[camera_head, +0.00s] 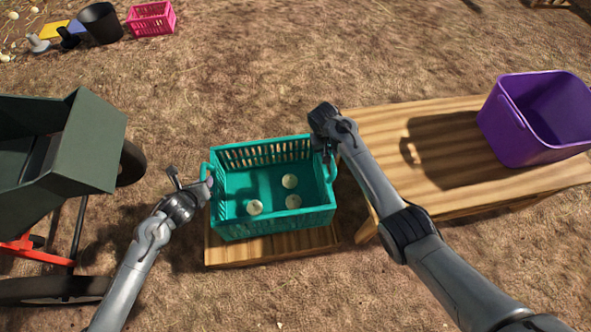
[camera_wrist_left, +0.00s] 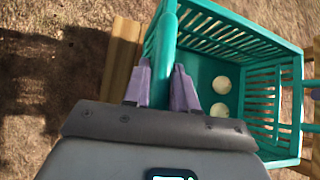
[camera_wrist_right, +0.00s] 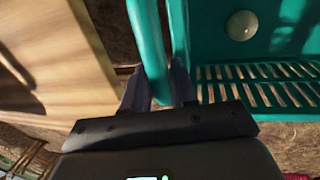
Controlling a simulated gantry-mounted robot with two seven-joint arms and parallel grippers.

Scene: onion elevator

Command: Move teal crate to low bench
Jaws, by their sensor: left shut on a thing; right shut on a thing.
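My right gripper (camera_head: 328,150) is shut on the right handle, which also shows between the fingers in the right wrist view (camera_wrist_right: 150,50).
A higher wooden table (camera_head: 440,135) stands right of the crate, with a purple bin (camera_head: 520,140) on it. A dark green cart (camera_head: 90,150) stands at the left. A pink basket (camera_head: 151,19) and a black bucket (camera_head: 101,23) are at the back left. The ground behind the crate is clear.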

